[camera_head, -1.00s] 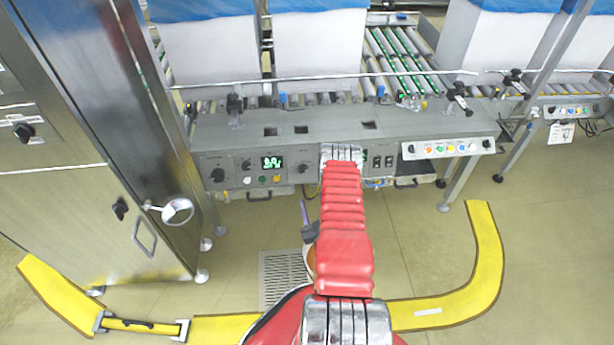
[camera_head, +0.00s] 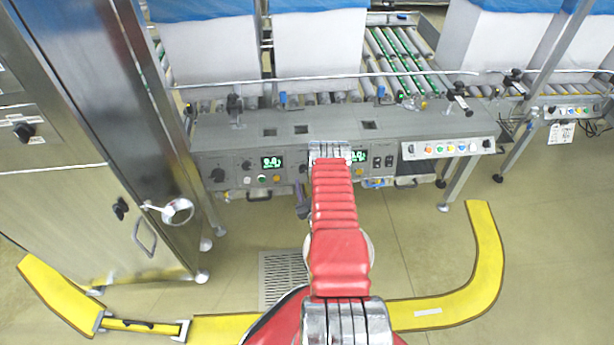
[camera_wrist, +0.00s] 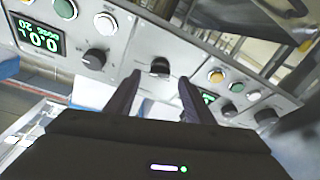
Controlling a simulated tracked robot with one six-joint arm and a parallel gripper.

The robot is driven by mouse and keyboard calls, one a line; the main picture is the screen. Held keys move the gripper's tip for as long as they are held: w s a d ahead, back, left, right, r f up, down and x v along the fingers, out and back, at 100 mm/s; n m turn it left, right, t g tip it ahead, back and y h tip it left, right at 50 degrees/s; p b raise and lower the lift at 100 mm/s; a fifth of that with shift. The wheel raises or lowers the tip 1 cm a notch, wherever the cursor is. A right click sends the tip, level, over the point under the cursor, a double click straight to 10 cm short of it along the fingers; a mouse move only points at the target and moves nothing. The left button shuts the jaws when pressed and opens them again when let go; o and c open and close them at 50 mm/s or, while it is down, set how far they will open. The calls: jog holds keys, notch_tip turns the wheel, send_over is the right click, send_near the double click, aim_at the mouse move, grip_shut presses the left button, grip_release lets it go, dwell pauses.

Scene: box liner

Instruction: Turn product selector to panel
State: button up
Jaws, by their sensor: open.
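A black rotary knob (camera_wrist: 160,67) sits alone on the grey middle plate of the control panel. I take it to be the product selector; its label and pointer setting are too small to read. In the wrist view my gripper (camera_wrist: 160,80) is open. Its two dark fingers point toward the panel, one on each side of the knob in the picture. Whether they reach it in depth I cannot tell. No contact shows. In the head view the dark gripper part (camera_head: 302,208) hangs in front of the grey panel (camera_head: 225,160), left of my red arm, which hides part of the panel.
Other knobs (camera_wrist: 95,60), coloured buttons and lit green displays (camera_head: 272,162) lie on both sides. A steel cabinet (camera_head: 70,215) with a handle stands at left. Roller conveyors with white boxes (camera_head: 320,55) are behind the panel.

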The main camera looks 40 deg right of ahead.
aim_at(304, 172)
jog(key=shift+x, duration=1.75)
jog(key=shift+c, duration=0.3)
jog(key=c, duration=0.9)
jog(key=shift+s+d, duration=0.1)
jog(key=shift+d, duration=0.15)
jog(key=shift+c, duration=0.4)
jog(key=shift+a, duration=0.15)
